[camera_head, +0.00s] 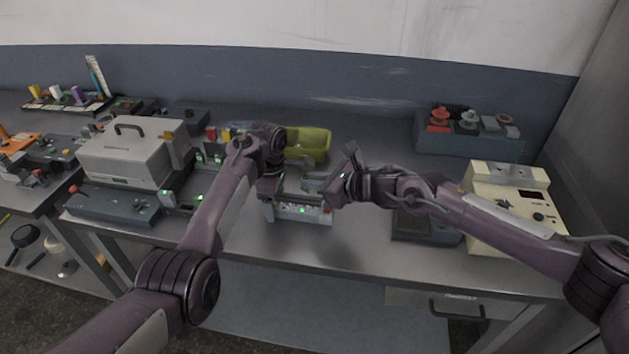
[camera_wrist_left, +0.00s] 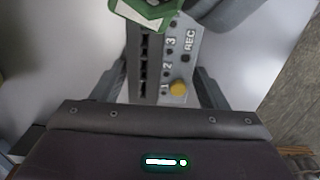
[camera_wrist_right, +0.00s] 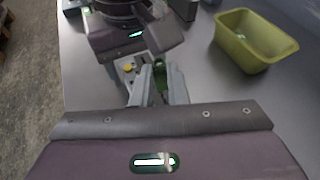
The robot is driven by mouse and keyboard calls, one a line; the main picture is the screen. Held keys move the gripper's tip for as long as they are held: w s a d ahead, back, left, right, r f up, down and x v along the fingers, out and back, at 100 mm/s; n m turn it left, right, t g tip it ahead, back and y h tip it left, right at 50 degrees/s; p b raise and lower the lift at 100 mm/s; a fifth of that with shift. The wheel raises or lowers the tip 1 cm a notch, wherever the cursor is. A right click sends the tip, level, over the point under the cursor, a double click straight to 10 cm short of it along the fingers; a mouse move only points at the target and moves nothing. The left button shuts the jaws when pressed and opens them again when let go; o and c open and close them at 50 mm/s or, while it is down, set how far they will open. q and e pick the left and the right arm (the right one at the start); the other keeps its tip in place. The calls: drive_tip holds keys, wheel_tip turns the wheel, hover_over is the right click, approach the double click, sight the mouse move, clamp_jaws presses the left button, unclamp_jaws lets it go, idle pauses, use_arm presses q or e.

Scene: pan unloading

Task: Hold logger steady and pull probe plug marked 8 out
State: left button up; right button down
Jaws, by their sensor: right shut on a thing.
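The logger (camera_head: 305,213) is a light grey box near the bench's front edge. In the left wrist view its face (camera_wrist_left: 182,62) shows a row of dark sockets, labels 1, 2, 3 and REC, and a yellow button (camera_wrist_left: 179,88). My left gripper (camera_head: 277,187) has its fingers apart on either side of the logger; I see no clear contact. My right gripper (camera_wrist_right: 160,82) is shut on a green plug (camera_wrist_right: 158,68) at the logger. The plug also shows at the top of the left wrist view (camera_wrist_left: 146,12). Its number is not readable.
A yellow-green bin (camera_head: 308,143) stands behind the grippers. A cream instrument (camera_head: 508,207) and a dark grey rack (camera_head: 470,143) are to the right. A grey case (camera_head: 135,152) stands to the left.

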use_arm(q)
drive_tip(key=shift+o, duration=1.1)
